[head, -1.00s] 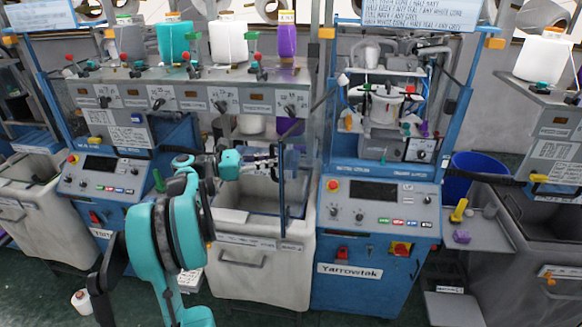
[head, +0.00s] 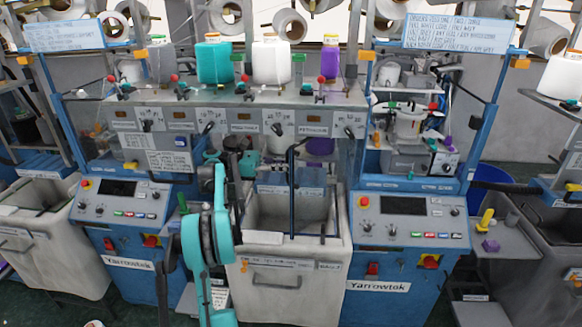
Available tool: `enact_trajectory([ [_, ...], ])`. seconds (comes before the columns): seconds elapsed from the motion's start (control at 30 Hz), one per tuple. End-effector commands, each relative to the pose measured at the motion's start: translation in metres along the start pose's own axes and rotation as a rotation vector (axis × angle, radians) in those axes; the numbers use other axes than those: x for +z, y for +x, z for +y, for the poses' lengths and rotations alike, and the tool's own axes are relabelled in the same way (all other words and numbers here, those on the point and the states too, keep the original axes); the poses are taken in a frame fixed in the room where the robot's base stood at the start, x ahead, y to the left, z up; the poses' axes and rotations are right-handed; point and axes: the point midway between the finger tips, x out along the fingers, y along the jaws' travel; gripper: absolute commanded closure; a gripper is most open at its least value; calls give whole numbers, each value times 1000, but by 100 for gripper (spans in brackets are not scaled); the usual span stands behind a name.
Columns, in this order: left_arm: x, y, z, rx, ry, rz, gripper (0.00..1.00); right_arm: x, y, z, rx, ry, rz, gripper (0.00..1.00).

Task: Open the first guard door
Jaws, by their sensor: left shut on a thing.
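The guard door (head: 291,190) is a clear panel in a dark blue frame at the middle of the head view. It stands swung out from the machine front, above the grey bin, with its free upright edge towards me. My left gripper (head: 272,160) is just left of that edge, at the door's upper part, and is shut on the door. Its fingers are small and partly hidden by its own wrist, so the exact grip is hard to see. My right gripper is not in view.
The open grey bin (head: 285,263) stands below the door. Yarn cones, one teal (head: 214,63) and one purple (head: 329,64), stand on the machine top. Another bin is at the far right.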

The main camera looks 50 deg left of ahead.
Motion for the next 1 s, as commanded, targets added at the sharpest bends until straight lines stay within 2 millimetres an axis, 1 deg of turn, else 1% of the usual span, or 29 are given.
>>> enact_trajectory([
  [0.03,-2,-2,-1,-1,-3,4,100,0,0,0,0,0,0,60],
  [0.27,-1,-2,-1,-1,-3,4,100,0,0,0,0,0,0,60],
  [0.3,-1,-2,-1,-1,-3,3,80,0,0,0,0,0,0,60],
  [0.33,-1,-2,-1,0,-3,3,72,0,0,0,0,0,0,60],
  [0.37,-1,-2,-1,0,-2,3,66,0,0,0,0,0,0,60],
  [0.83,0,0,-1,1,-1,1,66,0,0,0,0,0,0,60],
  [1.0,0,3,-7,9,0,0,66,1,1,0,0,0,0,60],
])
